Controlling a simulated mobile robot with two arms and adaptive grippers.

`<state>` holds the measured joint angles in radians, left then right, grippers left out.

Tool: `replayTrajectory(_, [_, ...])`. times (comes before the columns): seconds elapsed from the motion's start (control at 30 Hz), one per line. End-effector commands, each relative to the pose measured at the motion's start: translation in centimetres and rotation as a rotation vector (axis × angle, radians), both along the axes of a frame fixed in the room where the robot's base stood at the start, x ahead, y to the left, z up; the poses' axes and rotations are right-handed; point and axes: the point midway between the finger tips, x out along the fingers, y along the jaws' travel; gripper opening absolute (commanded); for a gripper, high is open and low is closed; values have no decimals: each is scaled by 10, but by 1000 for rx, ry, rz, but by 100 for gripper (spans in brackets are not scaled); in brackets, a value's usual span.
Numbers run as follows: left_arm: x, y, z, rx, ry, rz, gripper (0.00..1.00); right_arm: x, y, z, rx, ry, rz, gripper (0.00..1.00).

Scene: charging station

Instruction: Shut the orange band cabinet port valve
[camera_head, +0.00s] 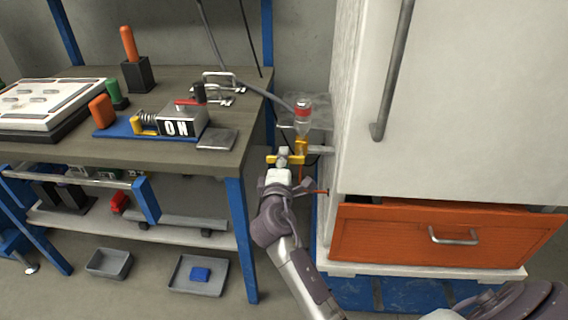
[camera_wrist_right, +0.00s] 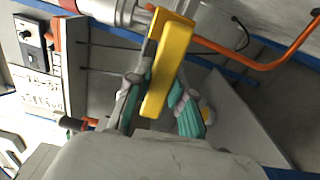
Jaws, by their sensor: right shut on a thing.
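The yellow valve handle (camera_head: 294,160) is beside the left side of the white cabinet (camera_head: 350,100), above the level of its orange drawer band (camera_head: 400,240). My right gripper (camera_head: 282,163) reaches up to it from below and is shut on it. In the right wrist view the yellow handle (camera_wrist_right: 168,70) lies between the teal finger pads of my right gripper (camera_wrist_right: 158,103), with a metal fitting (camera_wrist_right: 115,10) behind its upper end. The valve's inner position is hidden. My left gripper is not in view.
A clear bottle with a red band (camera_head: 303,112) stands just above the valve. A workbench (camera_head: 225,150) with a blue leg is close on the left. Grey trays (camera_head: 195,288) lie on the floor.

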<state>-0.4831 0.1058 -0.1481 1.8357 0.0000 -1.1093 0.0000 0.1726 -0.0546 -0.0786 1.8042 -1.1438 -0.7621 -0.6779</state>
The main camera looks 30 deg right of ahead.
Motion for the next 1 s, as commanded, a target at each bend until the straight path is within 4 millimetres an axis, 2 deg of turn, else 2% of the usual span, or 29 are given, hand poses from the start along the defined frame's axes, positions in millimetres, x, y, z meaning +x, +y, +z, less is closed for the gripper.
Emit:
replayTrajectory(0.33, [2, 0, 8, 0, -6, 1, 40, 0, 0, 2, 66, -41, 0, 0])
replayTrajectory(0.73, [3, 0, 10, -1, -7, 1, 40, 0, 0, 2, 73, -46, 0, 0])
replayTrajectory(0.77, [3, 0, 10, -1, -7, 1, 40, 0, 0, 2, 73, -46, 0, 26])
replayTrajectory(0.8, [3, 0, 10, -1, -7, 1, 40, 0, 0, 2, 73, -46, 0, 33])
replayTrajectory(0.9, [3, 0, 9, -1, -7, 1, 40, 0, 0, 3, 71, -45, 0, 48])
replayTrajectory(1.0, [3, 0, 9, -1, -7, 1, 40, 0, 0, 3, 69, -44, 0, 48])
